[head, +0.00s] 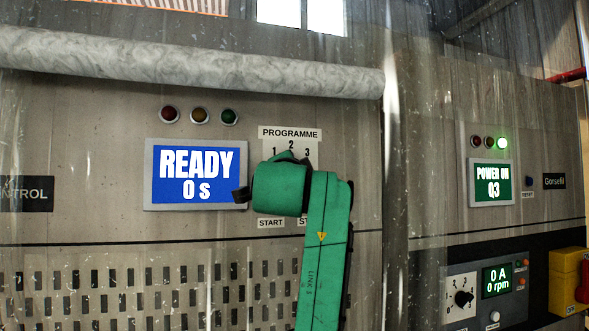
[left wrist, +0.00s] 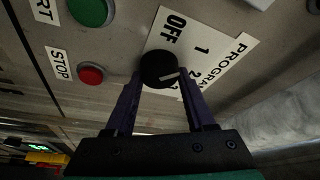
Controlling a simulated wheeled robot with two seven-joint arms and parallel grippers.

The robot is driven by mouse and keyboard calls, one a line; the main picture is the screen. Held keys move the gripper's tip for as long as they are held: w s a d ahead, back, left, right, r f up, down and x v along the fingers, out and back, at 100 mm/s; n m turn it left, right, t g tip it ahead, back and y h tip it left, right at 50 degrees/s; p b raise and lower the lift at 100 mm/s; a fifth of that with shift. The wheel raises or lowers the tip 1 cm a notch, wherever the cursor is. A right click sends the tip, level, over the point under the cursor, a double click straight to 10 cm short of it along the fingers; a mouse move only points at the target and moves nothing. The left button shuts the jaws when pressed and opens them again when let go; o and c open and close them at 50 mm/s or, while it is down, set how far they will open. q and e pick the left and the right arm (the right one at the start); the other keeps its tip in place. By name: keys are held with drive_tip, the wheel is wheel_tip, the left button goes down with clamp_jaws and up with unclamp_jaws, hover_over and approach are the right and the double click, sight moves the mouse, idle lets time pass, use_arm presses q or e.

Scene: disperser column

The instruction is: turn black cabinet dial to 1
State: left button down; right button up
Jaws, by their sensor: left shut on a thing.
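The black cabinet dial (left wrist: 158,69) is a round knob with a white pointer line in the left wrist view. It sits on a white label plate (left wrist: 222,45) marked OFF, 1, 2 and PROGRAMME. The pointer faces right in that view, toward about the 2; the exact setting is hard to tell. My left gripper (left wrist: 162,82) is shut on the dial, a dark finger on either side. In the head view my green left arm and wrist hide the dial, below the PROGRAMME plate (head: 290,134) with 1, 2 and 3. My right gripper is not in view.
A green button (left wrist: 90,10) and a red STOP button (left wrist: 91,75) sit beside the dial. A blue screen (head: 195,174) reads READY 0 s. Another dial (head: 463,298) is on the right-hand panel. A grey pipe-like roll (head: 190,65) crosses above.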

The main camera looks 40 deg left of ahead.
use_arm(q)
drive_tip(key=shift+c, duration=1.2)
unclamp_jaws()
drive_tip(key=b+v, duration=0.7)
drive_tip(key=v, duration=0.7)
drive_tip(key=shift+s+d, duration=0.2)
drive_tip(key=shift+s, duration=0.05)
drive_tip(key=shift+f, duration=0.1)
